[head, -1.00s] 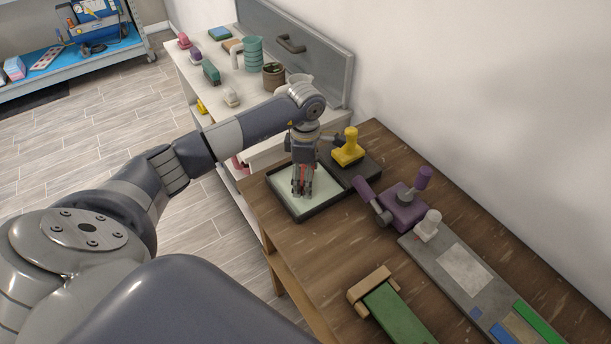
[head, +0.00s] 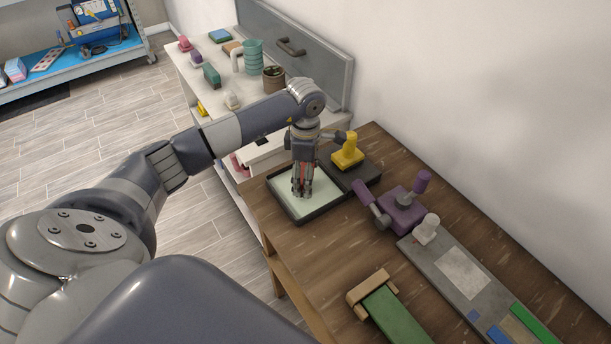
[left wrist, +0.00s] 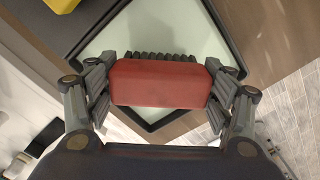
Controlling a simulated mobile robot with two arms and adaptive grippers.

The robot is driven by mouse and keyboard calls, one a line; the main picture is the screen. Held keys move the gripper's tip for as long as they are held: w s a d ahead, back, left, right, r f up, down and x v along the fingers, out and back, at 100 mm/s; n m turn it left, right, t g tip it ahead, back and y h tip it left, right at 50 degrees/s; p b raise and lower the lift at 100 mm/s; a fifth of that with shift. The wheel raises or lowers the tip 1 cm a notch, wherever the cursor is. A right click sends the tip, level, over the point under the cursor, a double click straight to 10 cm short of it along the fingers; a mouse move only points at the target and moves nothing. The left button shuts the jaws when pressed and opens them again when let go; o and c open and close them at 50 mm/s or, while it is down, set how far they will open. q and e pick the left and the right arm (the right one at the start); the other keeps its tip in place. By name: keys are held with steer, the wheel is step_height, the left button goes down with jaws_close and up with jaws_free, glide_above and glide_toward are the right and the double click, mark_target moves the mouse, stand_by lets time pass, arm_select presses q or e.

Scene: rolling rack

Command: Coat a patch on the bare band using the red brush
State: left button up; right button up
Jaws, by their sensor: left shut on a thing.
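My left gripper (head: 302,190) points down over a shallow black-rimmed tray (head: 318,213) with a pale green surface. It is shut on the red brush, whose red block (left wrist: 160,84) lies between the fingers in the left wrist view. In the head view only a sliver of red shows between the fingers. The brush's lower end is hidden, so I cannot tell if it touches the pale surface. A long grey board (head: 446,290) carries a pale patch (head: 463,272) and blue, tan and green strips at its near end. I cannot tell which area is the bare band. My right gripper is not in view.
A yellow-handled tool (head: 347,152) on a dark base stands behind the tray. A purple tool (head: 404,212) and a white knob (head: 427,229) are to the right. A green piece with a wooden end (head: 372,292) lies in front. Bare wood lies between.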

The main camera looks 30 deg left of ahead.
arm_select(q)
steer(key=shift+r+p, duration=1.05)
steer(key=shift+r, duration=1.3)
